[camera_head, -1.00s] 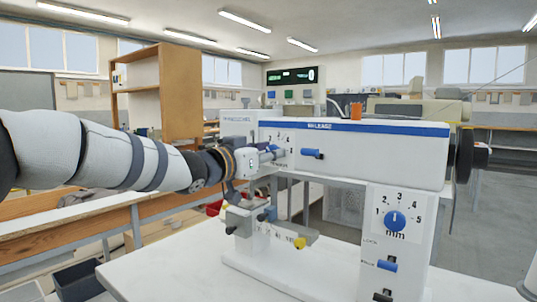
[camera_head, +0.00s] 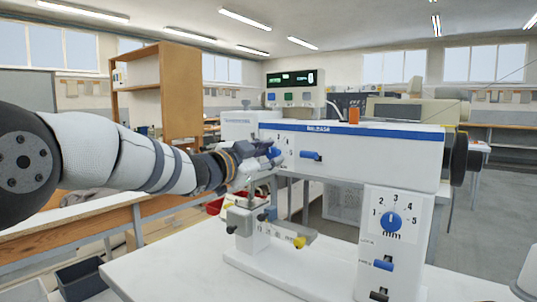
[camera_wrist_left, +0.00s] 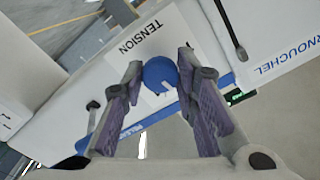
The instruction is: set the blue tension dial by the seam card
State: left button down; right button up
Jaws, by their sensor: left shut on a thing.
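The blue tension dial (camera_wrist_left: 159,76) sits on a white plate marked TENSION (camera_wrist_left: 143,37) on the sewing machine (camera_head: 350,152). My left gripper (camera_head: 268,154) is at the left end of the machine's arm, its fingers on either side of the dial and shut on it. In the left wrist view, the two purple-padded fingers (camera_wrist_left: 160,68) flank the dial, and its pointer and most of the scale are hidden. I cannot make out a seam card. My right gripper is not in view.
A second blue dial (camera_head: 391,220), with numbers 1 to 5 and mm, is on the machine's right post. A blue lever (camera_head: 311,156) sticks out right of my gripper. A box with a green display (camera_head: 291,78) stands behind. The white table (camera_head: 170,262) is clear at front left.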

pick_arm(q)
jog(key=shift+m, duration=0.8)
jog(key=c, duration=1.3)
grip_release()
jog(key=shift+w, duration=0.1)
jog(key=shift+a, duration=0.1)
jog(key=v, duration=1.2)
